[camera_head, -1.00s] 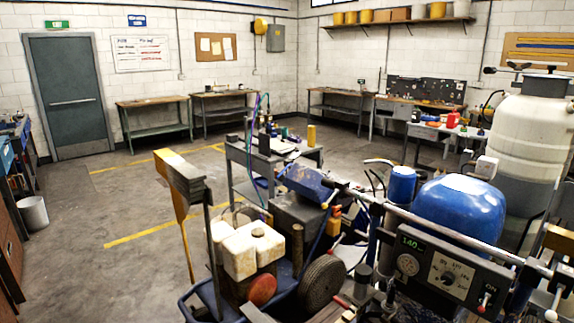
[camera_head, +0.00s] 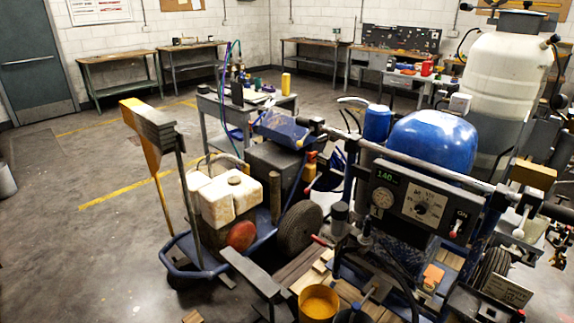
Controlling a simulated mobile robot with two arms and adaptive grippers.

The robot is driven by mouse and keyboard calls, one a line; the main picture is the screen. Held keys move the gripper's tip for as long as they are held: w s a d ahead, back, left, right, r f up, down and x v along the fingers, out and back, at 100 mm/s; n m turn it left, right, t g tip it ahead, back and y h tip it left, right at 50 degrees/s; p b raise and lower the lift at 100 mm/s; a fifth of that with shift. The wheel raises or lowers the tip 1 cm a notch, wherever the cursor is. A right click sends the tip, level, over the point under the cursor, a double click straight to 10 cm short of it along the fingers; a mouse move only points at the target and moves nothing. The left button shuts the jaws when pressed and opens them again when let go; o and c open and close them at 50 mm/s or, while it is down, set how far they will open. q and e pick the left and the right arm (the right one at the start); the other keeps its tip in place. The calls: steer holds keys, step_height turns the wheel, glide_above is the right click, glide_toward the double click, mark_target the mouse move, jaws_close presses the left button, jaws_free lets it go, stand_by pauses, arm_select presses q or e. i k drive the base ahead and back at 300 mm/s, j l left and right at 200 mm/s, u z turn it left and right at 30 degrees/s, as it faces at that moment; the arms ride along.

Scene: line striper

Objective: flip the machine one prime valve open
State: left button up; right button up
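A line-striping machine fills the lower right. It has a blue rounded tank (camera_head: 432,145), a long grey handlebar (camera_head: 400,157) and a black control panel (camera_head: 418,203). A red-tipped lever (camera_head: 321,241) sticks out low at the machine's left side. I cannot tell which lever is the prime valve or which machine is number one. Neither of my grippers is in view.
A blue-framed cart (camera_head: 190,270) with white jugs (camera_head: 222,197) and a wheel (camera_head: 300,228) stands left of the panel. A yellow pail (camera_head: 318,303) is at bottom centre. A large white tank (camera_head: 503,80) stands at the right. The floor at left is clear.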

mark_target(317, 239)
steer(key=i+l, duration=0.35)
steer(key=i, duration=0.15)
steer(key=i+l+z, duration=0.15)
steer(key=i+l, duration=0.25)
steer(key=i, duration=0.1)
